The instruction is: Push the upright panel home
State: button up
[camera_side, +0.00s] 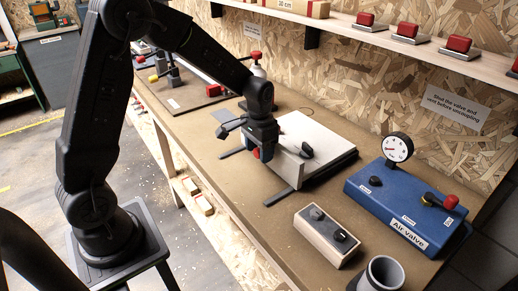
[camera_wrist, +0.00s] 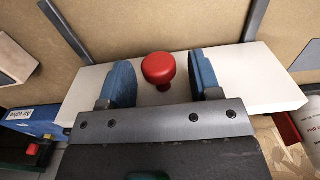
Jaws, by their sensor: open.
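The upright panel (camera_side: 288,168) is a pale, thin plate at the front of a low white-topped box on the bench. In the wrist view the panel (camera_wrist: 268,92) lies across the picture with a red knob (camera_wrist: 158,68) near its middle. The red knob (camera_side: 256,153) also shows below my gripper in the side view. My gripper (camera_side: 257,147) is at the panel's front. Its blue fingers (camera_wrist: 160,62) are open, one on each side of the knob, with gaps visible. Whether they touch the panel cannot be told.
Two dark rails (camera_side: 279,196) stick out in front of the panel. A wooden switch box (camera_side: 328,235), a dark cup (camera_side: 381,274) and the blue air valve unit (camera_side: 405,208) stand to the right. Bare bench lies in front.

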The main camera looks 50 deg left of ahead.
notch_tip(320, 180, up, 14)
dwell(0.6)
jog(key=s+d+r+t, duration=0.1)
jog(key=s+d+t, duration=0.1)
jog(key=s, duration=0.8)
jog(key=s+d+r+t, duration=0.1)
jog(key=s+d+t, duration=0.2)
jog(key=s, duration=0.7)
jog(key=shift+s+d+r+t, duration=0.2)
jog(key=shift+d+r+t, duration=0.1)
jog(key=shift+d, duration=0.65)
jog(key=shift+c, duration=0.4)
dwell(0.5)
